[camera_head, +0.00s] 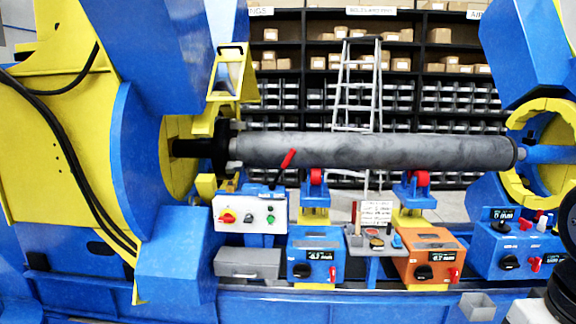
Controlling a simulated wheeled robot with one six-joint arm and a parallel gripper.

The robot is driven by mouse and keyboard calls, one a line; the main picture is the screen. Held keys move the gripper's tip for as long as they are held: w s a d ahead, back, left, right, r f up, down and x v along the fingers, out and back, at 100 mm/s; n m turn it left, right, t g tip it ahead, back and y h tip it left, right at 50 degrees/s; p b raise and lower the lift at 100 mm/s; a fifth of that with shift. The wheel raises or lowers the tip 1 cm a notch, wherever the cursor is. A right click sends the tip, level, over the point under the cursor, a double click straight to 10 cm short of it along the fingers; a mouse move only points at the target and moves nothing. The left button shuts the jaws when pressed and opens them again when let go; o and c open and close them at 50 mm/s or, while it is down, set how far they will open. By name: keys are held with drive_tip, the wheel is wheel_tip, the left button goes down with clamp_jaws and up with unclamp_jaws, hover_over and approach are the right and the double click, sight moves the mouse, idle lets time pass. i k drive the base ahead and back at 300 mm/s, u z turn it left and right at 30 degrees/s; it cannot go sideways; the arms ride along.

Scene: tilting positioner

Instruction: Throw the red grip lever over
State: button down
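A lever with a red grip (288,158) stands up from the top of a white control box (250,214) left of centre. Its dark rod leans to the right, and the grip's upper end overlaps the lower edge of the grey roller in this view. I cannot tell whether the grip touches the roller. The box's front carries a red and yellow rotary switch (227,217) and several small buttons. My gripper is not seen in this view. Dark rounded parts at the right edge look like my arm, but no fingers show.
A long grey roller (375,150) lies level between blue and yellow end frames. Under it are red support wheels (316,176), a blue box (315,257), an orange box (429,258) and another blue box (515,250), with small red handles. A ladder (358,85) and shelves stand behind.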

sight(285, 166)
drive_tip(key=u, duration=0.1)
drive_tip(key=i, duration=2.45)
drive_tip(key=z, duration=0.05)
